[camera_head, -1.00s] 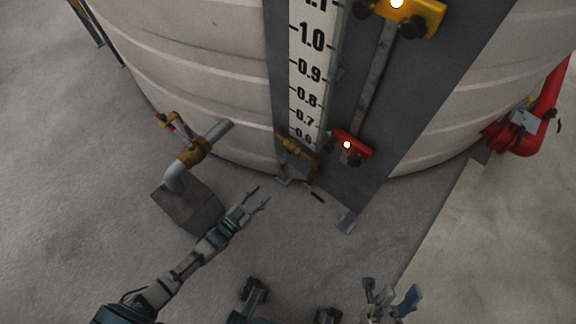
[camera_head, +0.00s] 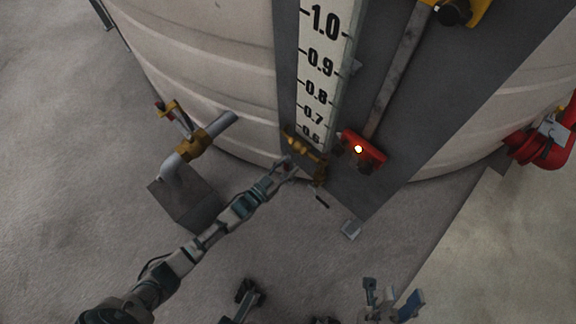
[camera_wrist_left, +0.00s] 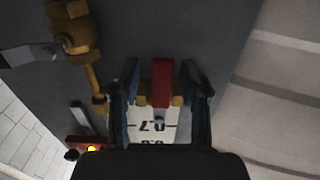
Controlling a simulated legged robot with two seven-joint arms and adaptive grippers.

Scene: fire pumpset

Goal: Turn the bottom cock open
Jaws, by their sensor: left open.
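The bottom cock (camera_head: 305,150) is a brass fitting at the foot of the level gauge on the tank. Its red handle (camera_wrist_left: 162,80) shows in the left wrist view with brass parts on both sides. My left gripper (camera_head: 284,168) is open at the cock in the head view. In the left wrist view, the fingers of my left gripper (camera_wrist_left: 160,88) stand on either side of the red handle, with gaps visible. Contact cannot be told. My right gripper (camera_head: 390,298) is low in the head view, away from the cock, with its fingers apart and empty.
The white scale (camera_head: 322,75) rises above the cock. A red lit box (camera_head: 363,150) sits just right of it. A brass valve on a grey pipe (camera_head: 195,145) stands at left above a block (camera_head: 190,203). Red piping (camera_head: 540,148) is at far right. The floor is clear in front.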

